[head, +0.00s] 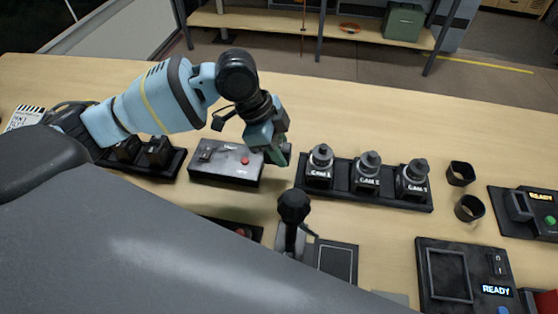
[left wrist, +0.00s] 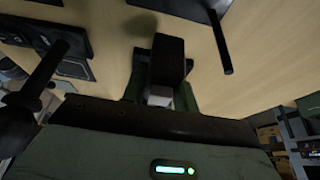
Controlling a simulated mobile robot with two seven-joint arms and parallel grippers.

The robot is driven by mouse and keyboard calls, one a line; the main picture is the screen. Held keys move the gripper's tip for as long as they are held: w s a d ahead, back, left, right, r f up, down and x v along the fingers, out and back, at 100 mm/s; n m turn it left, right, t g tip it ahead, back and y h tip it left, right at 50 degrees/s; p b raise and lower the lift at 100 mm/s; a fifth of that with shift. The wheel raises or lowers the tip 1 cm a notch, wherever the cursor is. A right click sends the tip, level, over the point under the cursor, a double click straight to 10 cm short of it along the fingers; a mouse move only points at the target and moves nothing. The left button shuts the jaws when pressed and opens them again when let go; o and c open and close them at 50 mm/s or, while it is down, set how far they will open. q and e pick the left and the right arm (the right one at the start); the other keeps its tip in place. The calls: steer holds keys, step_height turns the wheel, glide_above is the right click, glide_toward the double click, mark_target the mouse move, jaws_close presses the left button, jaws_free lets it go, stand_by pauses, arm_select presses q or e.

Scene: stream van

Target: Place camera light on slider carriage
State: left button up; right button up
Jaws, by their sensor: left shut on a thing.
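My left gripper (head: 277,150) reaches in from the left over the table, with its green fingers pointing down beside the right end of a grey box with a red button (head: 226,162). In the left wrist view the gripper (left wrist: 160,98) is shut on a dark block with a light grey part, which I take to be the camera light (left wrist: 168,58). In the head view the fingers hide most of what they hold. I cannot tell for sure which piece is the slider carriage. My right gripper is not in view.
A black rack (head: 378,198) holds three labelled camera units right of the gripper. A black-knobbed stick (head: 292,210) stands in front. Bare table lies behind the rack.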

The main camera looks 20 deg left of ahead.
mark_target(280, 174)
arm_select(q)
steer(key=shift+f, duration=2.4)
steer(key=shift+f, duration=0.15)
steer(key=o, duration=1.1)
steer(key=shift+c, duration=0.2)
steer(key=shift+o, duration=0.4)
steer(key=v, duration=1.2)
